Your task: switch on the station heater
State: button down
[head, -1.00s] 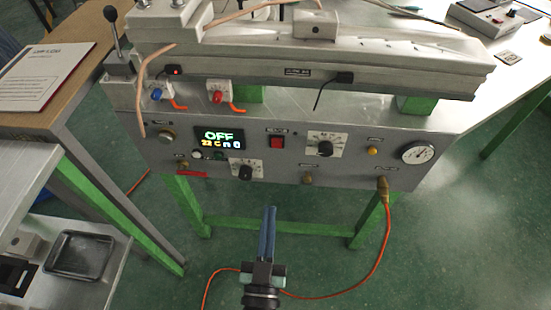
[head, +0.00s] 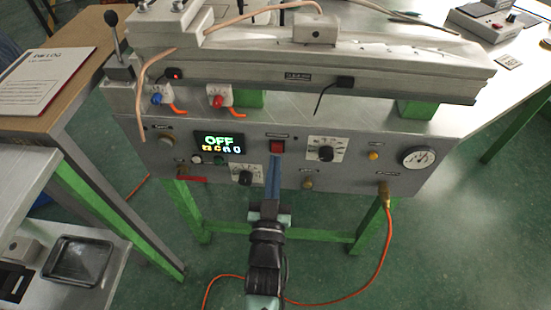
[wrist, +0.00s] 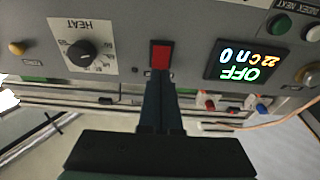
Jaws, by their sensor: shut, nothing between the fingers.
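The station's grey control panel (head: 350,178) faces me. A red rocker switch (head: 277,147) sits in it, between the display (head: 219,143) and a dial (head: 326,150). The display reads OFF. In the wrist view the red switch (wrist: 161,55) is right at my fingertips, and the dial marked HEAT (wrist: 82,52) is to its left. My gripper (head: 274,160) is shut and empty, its fingers pointing at the switch's lower edge. I cannot tell whether they touch it.
A second dial (head: 246,175) is close to the left of my fingers. A gauge (head: 420,157) and an orange hose (head: 385,235) are at the right of the panel. A metal tray (head: 78,262) lies on the left bench. The floor before the panel is open.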

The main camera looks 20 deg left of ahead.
jog(key=shift+x, duration=1.05)
